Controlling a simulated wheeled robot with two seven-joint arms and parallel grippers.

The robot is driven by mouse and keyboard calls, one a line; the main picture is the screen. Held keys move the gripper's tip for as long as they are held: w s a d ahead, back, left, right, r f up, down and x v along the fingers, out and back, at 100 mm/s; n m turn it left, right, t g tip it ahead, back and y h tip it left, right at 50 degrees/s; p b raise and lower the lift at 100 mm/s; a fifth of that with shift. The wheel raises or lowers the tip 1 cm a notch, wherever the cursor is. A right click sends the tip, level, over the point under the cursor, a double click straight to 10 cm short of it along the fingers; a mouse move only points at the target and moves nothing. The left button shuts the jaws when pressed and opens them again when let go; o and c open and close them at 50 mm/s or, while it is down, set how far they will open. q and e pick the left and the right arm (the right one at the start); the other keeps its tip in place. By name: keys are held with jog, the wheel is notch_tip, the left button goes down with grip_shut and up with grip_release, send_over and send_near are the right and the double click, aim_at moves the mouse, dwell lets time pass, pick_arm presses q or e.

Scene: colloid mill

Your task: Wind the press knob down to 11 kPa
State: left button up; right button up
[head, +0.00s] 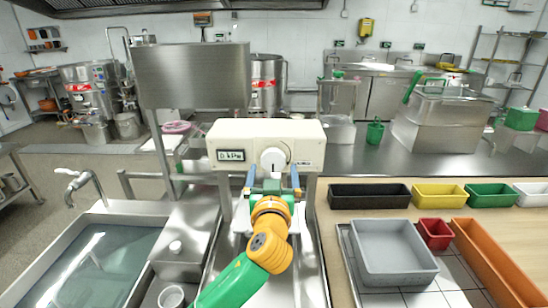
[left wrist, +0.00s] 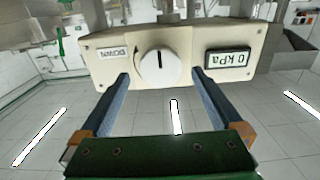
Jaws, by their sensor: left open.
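The press head is a cream box (head: 225,135) with a white round knob (head: 273,160) on its front. A small display (head: 231,155) sits left of the knob; in the left wrist view the display (left wrist: 228,60) appears upside down and reads 0 kPa. In that view the knob (left wrist: 159,68) has a dark pointer line, and a label plate (left wrist: 117,53) seems to read DOWN. My left gripper (head: 273,182) is open, its blue fingers pointing at the box, one to each side of the knob and apart from it. I cannot tell whether the tips reach the knob's depth. My right gripper is not in view.
A sink (head: 88,262) with a tap is at left. At right, a worktop holds a grey tray (head: 396,250) and black (head: 370,195), yellow (head: 440,195), green and orange bins. A tall steel panel (head: 192,76) stands behind the press at left.

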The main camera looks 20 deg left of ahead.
aim_at(273, 162)
pick_arm(q)
jog(key=shift+w+a+r, duration=0.15)
jog(key=shift+w+r, duration=0.2)
jog(key=shift+r, duration=0.1)
jog(key=shift+w+a+p, duration=0.1)
jog(key=shift+w+p, duration=0.2)
jog(key=w, duration=0.1)
jog(key=w+f, duration=0.1)
jog(key=shift+w+a, duration=0.3)
jog(key=shift+a, duration=0.1)
jog(key=shift+s+r, duration=0.1)
jog(key=shift+s, duration=0.05)
jog(key=shift+s+d, duration=0.1)
jog(key=shift+c, duration=1.3)
jog(key=c, duration=1)
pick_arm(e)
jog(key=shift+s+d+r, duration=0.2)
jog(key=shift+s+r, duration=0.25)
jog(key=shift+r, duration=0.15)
pick_arm(q)
jog(key=shift+r, duration=0.1)
